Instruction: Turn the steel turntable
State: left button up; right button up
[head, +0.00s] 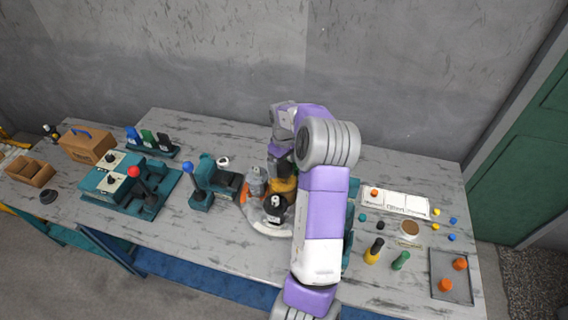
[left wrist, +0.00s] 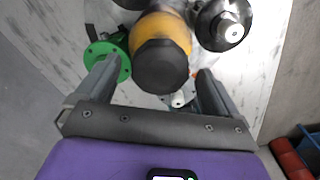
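The steel turntable (head: 262,226) is a light round plate near the middle of the table, partly hidden by my arm in the head view. Its bright surface also shows in the left wrist view (left wrist: 262,62). On it stand a yellow part with a black end (left wrist: 161,62), a green flanged part (left wrist: 107,63) and a dark cylinder with a pale cap (left wrist: 223,24). My left gripper (left wrist: 156,74) points down over the turntable. Its fingers are apart, either side of the yellow part; I cannot tell whether they touch anything. My right gripper is not in view.
Left of the turntable stand a blue-knobbed lever (head: 188,168), a red-knobbed lever (head: 135,173) and a cardboard box (head: 87,145). To the right are a white panel (head: 396,203), a yellow-and-black bottle-like piece (head: 374,251), a green piece (head: 401,261) and a grey tray (head: 437,272).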

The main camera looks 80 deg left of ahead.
pick_arm(q)
notch_tip(320, 180, up, 8)
jog(key=shift+f+p, duration=0.25)
jog(key=shift+p, duration=0.1)
dwell(0.7)
